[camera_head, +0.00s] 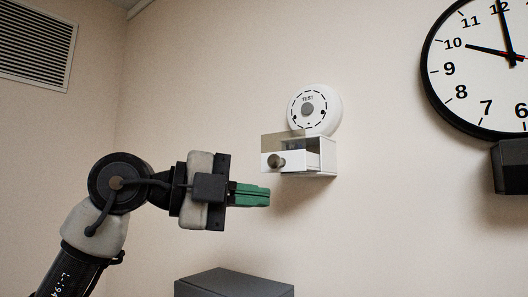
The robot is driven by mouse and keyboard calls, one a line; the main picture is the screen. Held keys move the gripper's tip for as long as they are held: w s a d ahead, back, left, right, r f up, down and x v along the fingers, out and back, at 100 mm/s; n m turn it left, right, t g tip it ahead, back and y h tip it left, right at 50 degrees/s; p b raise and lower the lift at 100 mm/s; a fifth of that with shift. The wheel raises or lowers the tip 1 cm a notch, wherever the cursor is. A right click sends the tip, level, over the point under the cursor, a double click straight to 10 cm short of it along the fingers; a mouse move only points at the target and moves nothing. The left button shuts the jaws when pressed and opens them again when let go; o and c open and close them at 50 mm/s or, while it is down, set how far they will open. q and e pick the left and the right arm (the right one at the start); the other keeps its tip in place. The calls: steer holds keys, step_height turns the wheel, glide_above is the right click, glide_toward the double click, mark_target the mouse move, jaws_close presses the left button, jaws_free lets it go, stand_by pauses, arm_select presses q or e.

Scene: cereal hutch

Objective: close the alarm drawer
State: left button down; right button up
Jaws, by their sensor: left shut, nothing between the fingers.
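My left gripper (268,195) has green fingers, shut and empty. It points right, a little below and left of the drawer front, and looks apart from it. My right gripper is not in view.
A large wall clock (450,71) hangs at the upper right, with a dark box (510,166) below it. A dark grey box top (234,283) is at the bottom middle. A vent grille (36,42) is at the upper left. The wall between is bare.

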arm_select(q)
steer(key=s+a+r+n+t+y, duration=0.6)
steer(key=r+t+y, duration=0.1)
steer(key=r, duration=0.3)
steer(key=p, duration=0.7)
glide_toward(273, 157)
steer(key=x, duration=0.7)
steer(key=shift+w+d, duration=0.1)
steer(key=shift+w, duration=0.05)
